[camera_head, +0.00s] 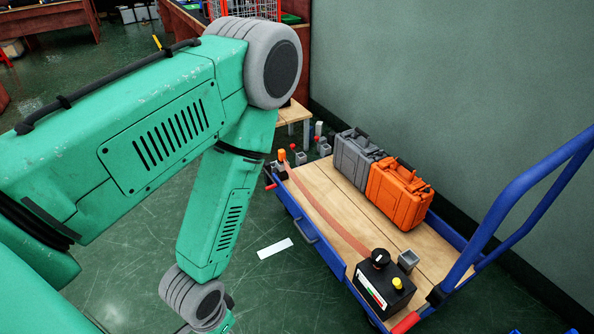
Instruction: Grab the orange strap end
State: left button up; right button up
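A flat orange-brown strap (328,215) lies across the wooden deck of a blue cart (306,226). It runs from a black box (370,290) at the cart's near end to the far left corner. At that corner sits a small bright orange end piece (282,155), upright beside the cart's edge. My green arm comes in from the left, bends at the top and reaches down to the bottom edge. Its gripper is out of the picture. My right gripper does not show either.
An orange case (398,196) and a grey case (355,158) stand on the cart's deck. A blue handle (520,205) rises at the cart's right. Small grey and red fittings lie past its far corner. A white sheet (274,248) lies on the green floor.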

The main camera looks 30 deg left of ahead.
aim_at(281, 153)
jog(key=i+j+z, duration=0.1)
jog(key=i+j, duration=0.15)
jog(key=j, duration=0.25)
jog(key=i+j+z, duration=0.15)
jog(key=j, duration=0.4)
jog(key=i+j+z, duration=0.1)
jog(key=i+j, duration=0.15)
jog(key=j, duration=0.3)
jog(key=i+j+z, duration=0.1)
jog(key=j, duration=0.45)
jog(key=i+j+z, duration=0.15)
jog(key=j, duration=0.4)
jog(key=i+j+z, duration=0.1)
jog(key=j, duration=0.5)
jog(key=i+j+z, duration=0.1)
jog(key=j, duration=0.5)
jog(key=i+j+z, duration=0.15)
jog(key=j, duration=0.5)
